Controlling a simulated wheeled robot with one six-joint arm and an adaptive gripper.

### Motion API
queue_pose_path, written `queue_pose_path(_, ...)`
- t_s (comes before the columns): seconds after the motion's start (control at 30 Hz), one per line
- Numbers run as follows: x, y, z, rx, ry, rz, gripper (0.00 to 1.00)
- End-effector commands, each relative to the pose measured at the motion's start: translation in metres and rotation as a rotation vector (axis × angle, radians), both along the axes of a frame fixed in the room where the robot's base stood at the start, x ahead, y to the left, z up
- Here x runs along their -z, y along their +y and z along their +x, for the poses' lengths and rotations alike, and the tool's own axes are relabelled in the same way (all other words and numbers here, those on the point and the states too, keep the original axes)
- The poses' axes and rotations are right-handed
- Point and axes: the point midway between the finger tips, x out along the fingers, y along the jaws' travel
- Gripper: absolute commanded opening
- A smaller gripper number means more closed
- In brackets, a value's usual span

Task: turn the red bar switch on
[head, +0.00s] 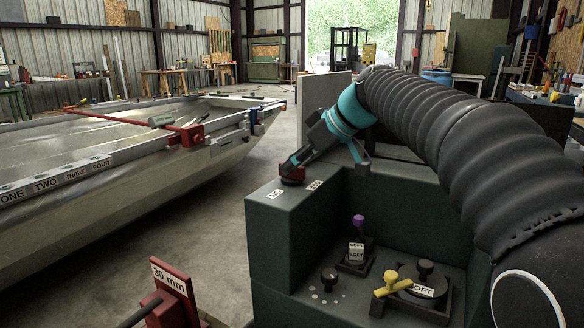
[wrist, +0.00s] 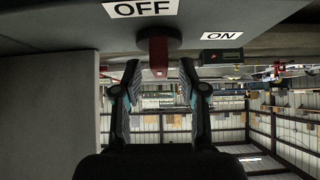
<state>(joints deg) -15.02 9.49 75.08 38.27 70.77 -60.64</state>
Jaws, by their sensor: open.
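The red bar switch (wrist: 158,56) shows in the wrist view, its bar standing out from a round dark base on the console's surface. An OFF label (wrist: 140,8) lies behind the base and an ON label (wrist: 222,36) to its right. My gripper (wrist: 160,66) is open, with one finger on each side of the bar and visible gaps between. In the head view my gripper (head: 293,166) reaches down to the red switch (head: 292,181) on the console's raised left ledge. The fingers hide much of the switch there, and contact cannot be told.
The dark green console (head: 290,240) carries a purple-topped knob (head: 358,222), a yellow-handled control (head: 393,283) and a black knob (head: 329,276) on its lower shelf. A metal hull (head: 150,165) stands at left. A red 30 mm block (head: 175,295) is in front. Bare floor lies between hull and console.

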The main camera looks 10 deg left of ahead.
Motion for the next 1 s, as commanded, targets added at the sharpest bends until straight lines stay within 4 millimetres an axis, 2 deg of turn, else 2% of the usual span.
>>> queue_pose_path(0.2,0.0102,0.0098,0.0033,0.001,-0.001,0.000,0.42)
queue_pose_path(0.47,0.0111,0.0108,0.0037,0.001,-0.001,0.000,0.42)
queue_pose_path(0.5,0.0111,0.0106,0.0037,0.001,-0.001,0.000,0.39)
queue_pose_path(0.67,0.0110,0.0106,0.0037,0.001,-0.001,0.000,0.00)
queue_pose_path(1.0,0.0111,0.0108,0.0033,0.016,-0.002,-0.001,0.00)
